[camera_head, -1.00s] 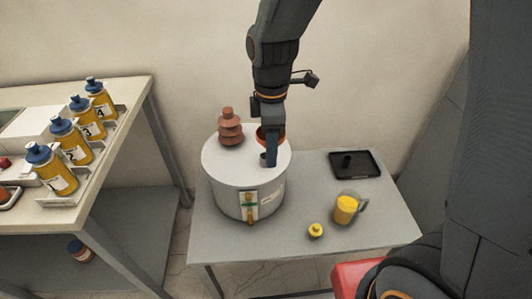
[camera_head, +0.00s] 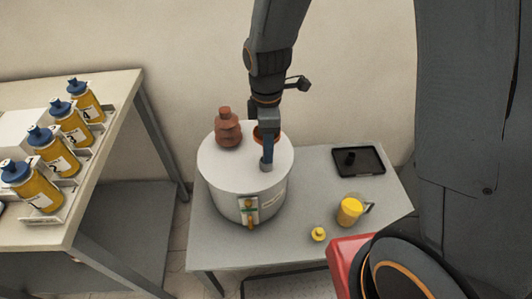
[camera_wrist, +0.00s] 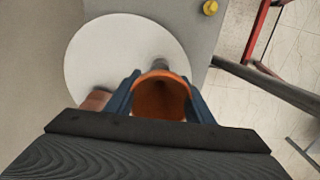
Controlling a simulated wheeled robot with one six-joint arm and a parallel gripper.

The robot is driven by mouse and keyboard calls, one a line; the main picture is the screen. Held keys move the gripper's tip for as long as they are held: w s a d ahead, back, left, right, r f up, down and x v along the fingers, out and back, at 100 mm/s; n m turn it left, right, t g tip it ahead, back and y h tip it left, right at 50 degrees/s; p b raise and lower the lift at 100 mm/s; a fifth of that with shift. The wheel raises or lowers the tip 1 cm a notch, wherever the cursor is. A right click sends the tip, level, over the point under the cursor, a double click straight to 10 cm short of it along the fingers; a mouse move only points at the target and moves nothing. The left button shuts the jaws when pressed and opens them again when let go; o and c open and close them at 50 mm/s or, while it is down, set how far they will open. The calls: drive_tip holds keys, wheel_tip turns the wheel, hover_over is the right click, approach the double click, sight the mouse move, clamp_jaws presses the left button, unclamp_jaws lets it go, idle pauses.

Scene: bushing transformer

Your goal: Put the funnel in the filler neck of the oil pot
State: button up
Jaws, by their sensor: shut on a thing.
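The orange funnel (camera_wrist: 161,97) sits between the two blue fingers of my gripper (camera_wrist: 160,92) in the wrist view, and the jaws are shut on it. In the head view, the funnel (camera_head: 259,136) shows only in part behind my gripper (camera_head: 266,160), over the right side of the oil pot's lid. The oil pot (camera_head: 222,168) is a white-grey round drum with a brown ribbed bushing on top; its lid also shows in the wrist view (camera_wrist: 100,55). A grey stub, likely the filler neck (camera_wrist: 160,67), shows just beyond the funnel. Whether the funnel's spout is in it is hidden.
The pot stands on a grey table (camera_head: 290,245). A black tray (camera_head: 372,162), a jug of yellow oil (camera_head: 349,211) and a small yellow cap (camera_head: 318,234) are right of it. Several numbered yellow bottles (camera_head: 72,125) stand on the left bench.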

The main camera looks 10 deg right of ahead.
drive_tip(key=shift+f+p, duration=0.3)
drive_tip(key=shift+f, duration=1.8)
drive_tip(key=shift+f, duration=0.1)
drive_tip(key=o, duration=1)
